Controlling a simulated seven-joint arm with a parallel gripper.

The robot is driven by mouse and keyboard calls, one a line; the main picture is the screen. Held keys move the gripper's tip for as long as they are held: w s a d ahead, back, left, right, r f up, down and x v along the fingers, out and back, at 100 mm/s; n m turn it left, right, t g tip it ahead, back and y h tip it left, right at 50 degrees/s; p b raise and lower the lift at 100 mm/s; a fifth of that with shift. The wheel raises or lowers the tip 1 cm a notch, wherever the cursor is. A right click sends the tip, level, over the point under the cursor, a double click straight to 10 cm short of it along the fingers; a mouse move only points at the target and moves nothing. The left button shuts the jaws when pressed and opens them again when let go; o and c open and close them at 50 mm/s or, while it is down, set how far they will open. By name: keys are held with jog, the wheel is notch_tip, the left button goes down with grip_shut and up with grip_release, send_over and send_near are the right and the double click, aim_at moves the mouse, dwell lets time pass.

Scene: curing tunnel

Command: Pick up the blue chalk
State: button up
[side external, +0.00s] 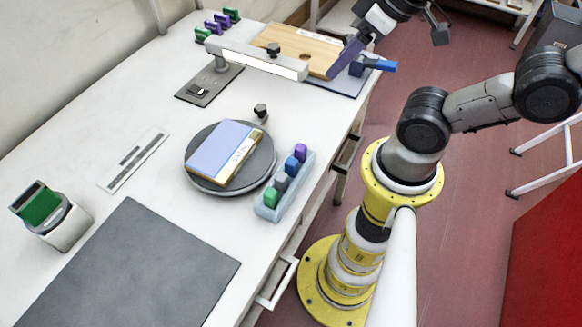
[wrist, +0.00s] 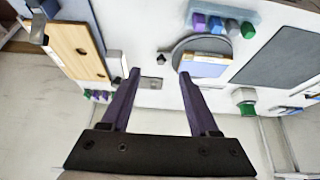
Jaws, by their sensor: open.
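The blue chalk (side external: 291,166) appears to be the blue block standing in a pale blue-grey rack (side external: 268,212), between a purple block (side external: 300,152) and a grey block (side external: 281,181). The blue block (wrist: 215,24) also shows at the top of the wrist view, in the rack. My gripper (wrist: 159,75) has two purple fingers, spread apart with nothing between them. In the side view its purple finger (side external: 345,58) is above the wooden board, well away from the rack.
A round grey turntable (side external: 203,178) bearing a blue-and-tan box (side external: 225,150) stands beside the rack. A white bar on a post (side external: 255,58) spans between turntable and wooden board (side external: 290,45). A blue-handled tool (side external: 378,65) lies by the board. A dark grey mat (side external: 130,265) lies near left.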

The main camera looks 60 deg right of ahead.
jog(key=n+g, duration=0.6)
jog(key=n, duration=1.2)
send_over(291, 161)
notch_tip(291, 161, down, 4)
notch_tip(291, 161, down, 13)
jog(key=shift+r, duration=0.15)
grip_shut()
